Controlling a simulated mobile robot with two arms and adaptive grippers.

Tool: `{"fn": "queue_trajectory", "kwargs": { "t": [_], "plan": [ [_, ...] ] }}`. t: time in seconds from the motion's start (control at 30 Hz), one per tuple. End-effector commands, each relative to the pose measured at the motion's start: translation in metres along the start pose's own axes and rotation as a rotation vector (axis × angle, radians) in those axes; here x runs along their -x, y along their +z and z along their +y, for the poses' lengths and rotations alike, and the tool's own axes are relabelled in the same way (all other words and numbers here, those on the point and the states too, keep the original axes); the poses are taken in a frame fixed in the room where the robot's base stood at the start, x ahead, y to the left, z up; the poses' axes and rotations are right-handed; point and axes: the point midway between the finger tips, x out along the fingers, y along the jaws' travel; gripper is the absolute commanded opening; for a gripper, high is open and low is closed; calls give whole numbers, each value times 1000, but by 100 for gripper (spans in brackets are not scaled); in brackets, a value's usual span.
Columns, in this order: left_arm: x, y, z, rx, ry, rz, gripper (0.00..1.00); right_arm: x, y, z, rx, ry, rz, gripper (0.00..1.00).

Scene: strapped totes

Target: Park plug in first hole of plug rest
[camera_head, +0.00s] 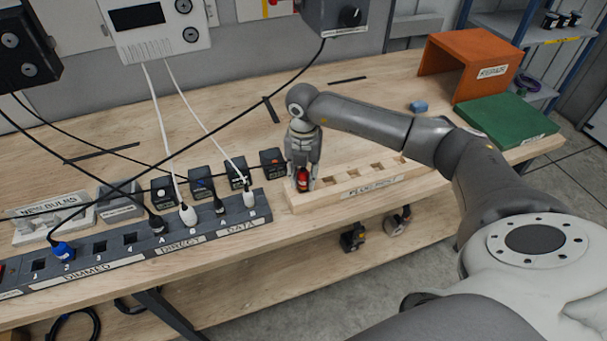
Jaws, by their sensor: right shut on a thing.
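The plug rest (374,184) is a pale wooden block with a row of square holes and a label on its front, lying on the workbench right of the power strip. My right gripper (303,186) points down over the left end of the plug rest, where the first hole is. It is shut on a plug (303,180) with a red part showing between the fingers. The gripper hides the first hole, so I cannot tell whether the plug is in it or just above it. My left gripper is not in view.
A long grey power strip (100,262) with several plugs and cables lies at left. Small black boxes (201,182) stand behind it. A black cable hangs across the bench. An orange stand (440,60) and green mat (507,120) lie at right. The bench behind the rest is mostly clear.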

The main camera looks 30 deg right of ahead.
Motion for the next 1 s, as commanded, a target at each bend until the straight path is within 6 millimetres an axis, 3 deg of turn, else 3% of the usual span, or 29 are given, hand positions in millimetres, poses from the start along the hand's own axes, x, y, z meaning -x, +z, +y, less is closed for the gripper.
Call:
{"fn": "queue_trajectory", "kwargs": {
  "t": [0.87, 0.9, 1.0],
  "plan": [
    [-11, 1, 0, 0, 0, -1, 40, -15, 0, 0, 0, 0, 0, 0],
    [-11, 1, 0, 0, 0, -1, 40, -15, 0, 0, 0, 0, 0, 32],
    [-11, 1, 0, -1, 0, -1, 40, -15, 0, 0, 0, 0, 0, 44]
  ]
}}
